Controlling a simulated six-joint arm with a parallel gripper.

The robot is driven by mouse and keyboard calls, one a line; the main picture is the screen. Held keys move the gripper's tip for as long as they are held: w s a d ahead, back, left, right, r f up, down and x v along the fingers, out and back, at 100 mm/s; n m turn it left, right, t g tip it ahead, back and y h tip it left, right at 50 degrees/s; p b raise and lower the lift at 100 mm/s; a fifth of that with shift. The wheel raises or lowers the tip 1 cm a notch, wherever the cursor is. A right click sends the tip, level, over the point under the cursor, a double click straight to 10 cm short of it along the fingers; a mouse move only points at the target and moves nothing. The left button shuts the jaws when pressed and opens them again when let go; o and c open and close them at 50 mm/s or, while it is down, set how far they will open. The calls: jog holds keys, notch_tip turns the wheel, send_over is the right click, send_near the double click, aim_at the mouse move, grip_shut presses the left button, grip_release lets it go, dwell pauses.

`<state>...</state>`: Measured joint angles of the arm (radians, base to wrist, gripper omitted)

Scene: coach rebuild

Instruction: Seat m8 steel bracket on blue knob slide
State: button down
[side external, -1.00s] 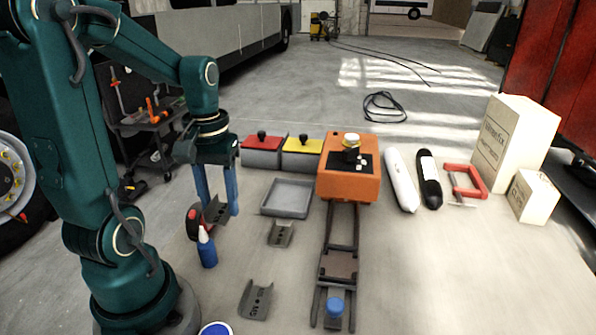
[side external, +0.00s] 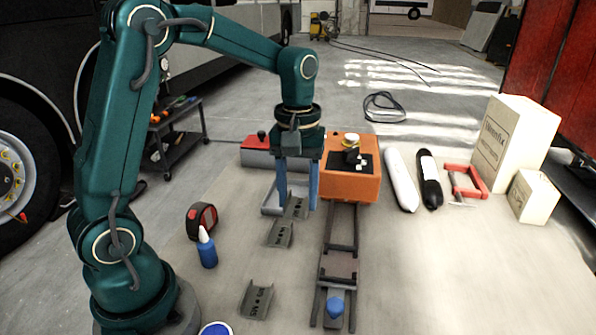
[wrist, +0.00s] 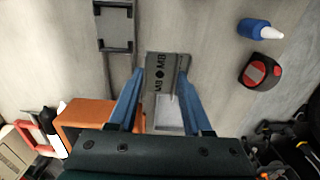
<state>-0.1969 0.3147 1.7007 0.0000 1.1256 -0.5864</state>
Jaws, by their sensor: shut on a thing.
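My gripper (side external: 298,198) is shut on the grey steel bracket (side external: 297,208), which reads M8 in the wrist view (wrist: 161,72). The bracket hangs between the blue fingertips, above the floor near the grey tray. The slide (wrist: 115,28) lies left of the held bracket in the wrist view; the knob is out of that view. The held bracket is apart from the slide.
Two other grey brackets, one nearer the tray (side external: 280,234) and one in front (side external: 256,300), lie left of the slide. An orange box (side external: 349,184) stands at the slide's far end. A grey tray (side external: 268,205), tape measure (side external: 202,220) and blue bottle (side external: 207,252) are nearby.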

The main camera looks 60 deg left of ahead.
jog(key=w+d, duration=0.1)
jog(key=d, duration=0.2)
jog(key=w+d+f, duration=0.1)
jog(key=d, duration=0.1)
jog(key=w+d, duration=0.1)
jog(key=d, duration=0.2)
jog(key=shift+d+f, duration=0.35)
jog(key=shift+f, duration=0.05)
send_over(339, 265)
jog(key=shift+f, duration=2.2)
jog(key=shift+f, duration=1)
dwell(0.5)
grip_release()
dwell(0.3)
jog(key=shift+r, duration=3)
